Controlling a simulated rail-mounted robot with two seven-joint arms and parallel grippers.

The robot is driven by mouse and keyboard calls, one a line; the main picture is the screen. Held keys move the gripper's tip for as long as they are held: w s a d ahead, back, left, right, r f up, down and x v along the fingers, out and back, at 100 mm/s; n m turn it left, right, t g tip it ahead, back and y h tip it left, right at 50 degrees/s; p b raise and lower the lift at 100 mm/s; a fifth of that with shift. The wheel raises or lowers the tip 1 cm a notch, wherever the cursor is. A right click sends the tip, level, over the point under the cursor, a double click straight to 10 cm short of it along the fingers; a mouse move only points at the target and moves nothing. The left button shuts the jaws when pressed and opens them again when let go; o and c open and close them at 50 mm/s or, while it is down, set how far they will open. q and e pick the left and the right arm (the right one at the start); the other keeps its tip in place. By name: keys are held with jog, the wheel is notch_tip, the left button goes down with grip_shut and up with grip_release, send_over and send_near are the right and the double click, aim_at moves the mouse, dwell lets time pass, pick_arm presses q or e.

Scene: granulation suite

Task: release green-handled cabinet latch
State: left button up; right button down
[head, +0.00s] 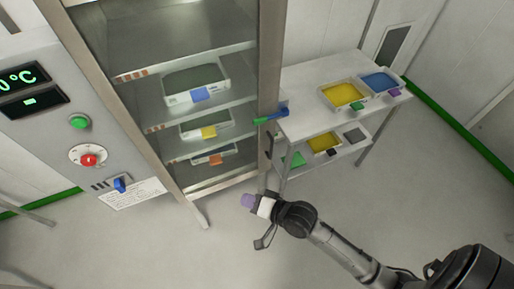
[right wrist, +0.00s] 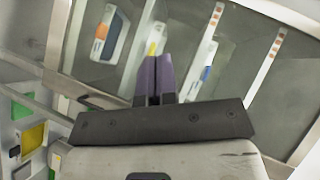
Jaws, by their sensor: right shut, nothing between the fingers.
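The latch with the green handle (head: 263,121) sits on the right-hand post of the steel cabinet (head: 270,60), at about the height of the middle tray. A blue piece (head: 282,112) shows at its right end. My right gripper (head: 248,200) has purple fingers and is below the latch in the head view, apart from it, near the cabinet's lower right corner. In the right wrist view its fingers (right wrist: 158,80) are together and empty, pointing towards the cabinet front. I cannot make out the green handle in that view. My left gripper is not in view.
Trays with blue (head: 200,94), yellow (head: 208,132) and orange (head: 215,159) tabs sit on the cabinet shelves. A control panel (head: 50,120) is at left. A white two-level cart (head: 305,85) with trays stands close to the latch on the right. The floor in front is clear.

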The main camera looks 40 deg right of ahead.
aim_at(271, 117)
jog(key=w+d+f+m+t+b, duration=0.6)
jog(key=w+f+m+b, duration=0.4)
jog(key=b, duration=0.4)
pick_arm(q)
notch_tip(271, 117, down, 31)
jog(key=b, duration=1.4)
pick_arm(e)
jog(key=w+d+f+m+t+h, duration=0.1)
jog(key=d+m+h, duration=0.4)
jog(key=m, duration=0.5)
jog(key=w+d+f+m+t+h, duration=0.2)
jog(key=d+m+t+h, duration=0.4)
jog(key=m, duration=0.4)
jog(key=shift+f+h, duration=0.45)
jog(key=shift+h, duration=0.45)
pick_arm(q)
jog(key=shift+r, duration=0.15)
pick_arm(e)
jog(key=shift+s+a+r+x, duration=0.1)
jog(key=shift+s+r+x, duration=0.25)
jog(key=shift+x, duration=1.8)
jog(key=shift+s+a+r+x, duration=0.15)
jog(key=shift+s+r+x, duration=0.15)
jog(key=shift+x, duration=1.85)
jog(key=shift+s+a+r+x, duration=0.1)
jog(key=shift+s+r+x, duration=0.25)
jog(key=shift+x, duration=1.8)
